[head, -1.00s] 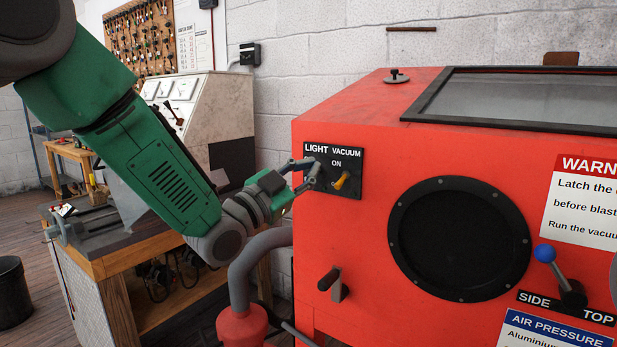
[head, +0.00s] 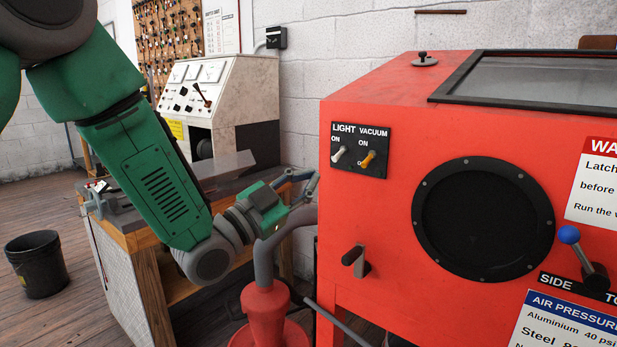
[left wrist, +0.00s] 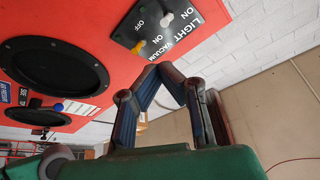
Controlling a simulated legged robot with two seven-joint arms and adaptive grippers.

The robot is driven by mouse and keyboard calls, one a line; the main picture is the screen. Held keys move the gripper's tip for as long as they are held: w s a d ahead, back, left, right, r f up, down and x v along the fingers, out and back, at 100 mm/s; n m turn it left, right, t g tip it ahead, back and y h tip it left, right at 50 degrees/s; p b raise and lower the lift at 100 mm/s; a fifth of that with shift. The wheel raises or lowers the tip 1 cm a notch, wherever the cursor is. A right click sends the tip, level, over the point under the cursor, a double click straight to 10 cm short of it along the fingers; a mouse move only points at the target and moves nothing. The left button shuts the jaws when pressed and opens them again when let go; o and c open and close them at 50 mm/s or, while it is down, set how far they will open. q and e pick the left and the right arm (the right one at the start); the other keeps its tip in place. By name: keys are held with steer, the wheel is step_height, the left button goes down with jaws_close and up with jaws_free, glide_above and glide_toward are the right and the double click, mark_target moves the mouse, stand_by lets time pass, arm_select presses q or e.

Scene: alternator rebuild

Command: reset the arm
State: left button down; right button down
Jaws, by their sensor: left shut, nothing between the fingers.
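My left gripper (head: 311,186) is shut and empty, left of the red blasting cabinet (head: 385,215) and apart from its switch panel. In the left wrist view the gripper's fingers (left wrist: 160,72) meet at their tips below the panel. The black switch panel (head: 349,166) carries a white light switch (head: 339,154) and an orange vacuum switch (head: 368,159). The panel also shows in the left wrist view (left wrist: 145,35). My right gripper does not show.
The cabinet front has a round black port (head: 482,220), a black handle (head: 356,260) and a blue-knobbed lever (head: 570,235). A grey hose (head: 266,258) rises from a red base below my gripper. A workbench (head: 150,235), test console (head: 215,95) and black bucket (head: 37,264) stand left.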

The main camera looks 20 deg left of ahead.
arm_select(q)
steer(key=s+a+f+n+g+y, duration=0.1)
steer(key=s+f+n+g+y, duration=0.25)
steer(key=f, duration=0.75)
steer(key=s+a+f+n+g+y, duration=0.2)
steer(key=s+f, duration=0.2)
steer(key=f, duration=0.7)
steer(key=s+a+f+n+g+y, duration=0.1)
steer(key=s+f+n+g+y, duration=0.2)
steer(key=f, duration=0.9)
steer(key=s+a+f+n+g+y, duration=0.1)
steer(key=s+f+g, duration=0.3)
steer(key=s, duration=0.9)
steer(key=s+a+f+n+g+y, duration=0.1)
steer(key=s+a+f+n+g, duration=0.2)
steer(key=s+f, duration=0.6)
steer(key=s+a+g, duration=0.1)
steer(key=s+g, duration=0.1)
steer(key=s, duration=0.3)
steer(key=shift+a+f+y, duration=0.2)
steer(key=shift+f+y, duration=0.05)
steer(key=shift+y, duration=0.1)
steer(key=shift+g, duration=0.25)
